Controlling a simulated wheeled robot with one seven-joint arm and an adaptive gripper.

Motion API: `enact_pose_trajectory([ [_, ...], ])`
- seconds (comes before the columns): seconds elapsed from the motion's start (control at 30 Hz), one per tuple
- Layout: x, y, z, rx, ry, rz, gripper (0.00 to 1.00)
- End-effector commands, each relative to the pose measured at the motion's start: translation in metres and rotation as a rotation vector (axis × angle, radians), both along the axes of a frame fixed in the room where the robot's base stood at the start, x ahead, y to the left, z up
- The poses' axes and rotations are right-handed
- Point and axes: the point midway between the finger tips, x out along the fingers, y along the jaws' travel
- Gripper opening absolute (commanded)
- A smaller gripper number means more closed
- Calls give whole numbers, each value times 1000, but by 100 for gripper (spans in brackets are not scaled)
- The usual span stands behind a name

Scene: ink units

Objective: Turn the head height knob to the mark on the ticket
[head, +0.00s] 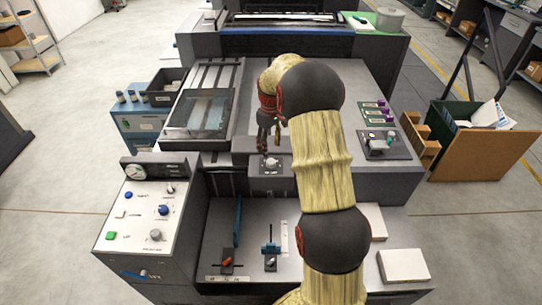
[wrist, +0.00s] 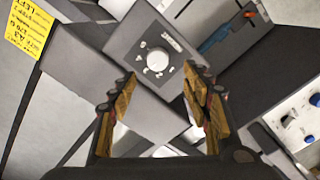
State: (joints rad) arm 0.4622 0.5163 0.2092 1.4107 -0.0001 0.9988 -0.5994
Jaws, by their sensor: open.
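The head height knob, a round pale knob (head: 271,164), sits on a small dark grey block in the middle of the machine. In the wrist view the knob (wrist: 157,60) has marks around it on its dark panel (wrist: 125,47); I cannot read its setting. My gripper (head: 268,140) is just behind and above the knob in the head view. In the wrist view my open gripper (wrist: 159,82) has its fingers apart, one to each side below the knob, with nothing between them. A yellow ticket (wrist: 29,28) with dark writing lies at the upper left, too small to read surely.
A white control panel (head: 145,218) with a gauge and several knobs stands at left. A glass-topped box (head: 199,112) lies left of my arm, and a small switch box (head: 381,144) at right. White paper stacks (head: 403,266) are front right.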

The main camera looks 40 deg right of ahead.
Motion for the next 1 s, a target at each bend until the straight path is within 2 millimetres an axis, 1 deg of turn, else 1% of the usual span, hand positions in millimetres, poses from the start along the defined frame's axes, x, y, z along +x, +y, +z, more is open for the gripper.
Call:
enact_pose_trajectory([
  [0.07, 1, -4, -6, 3, 6, 1, 49],
  [0.17, 1, -6, -16, 5, 9, 2, 49],
  [0.4, 1, -5, -52, 4, 9, 2, 49],
  [0.6, 1, -5, -76, 4, 8, 2, 49],
  [0.73, 1, -5, -83, 3, 6, 2, 49],
  [1.0, 1, -5, -84, 3, 6, 2, 49],
])
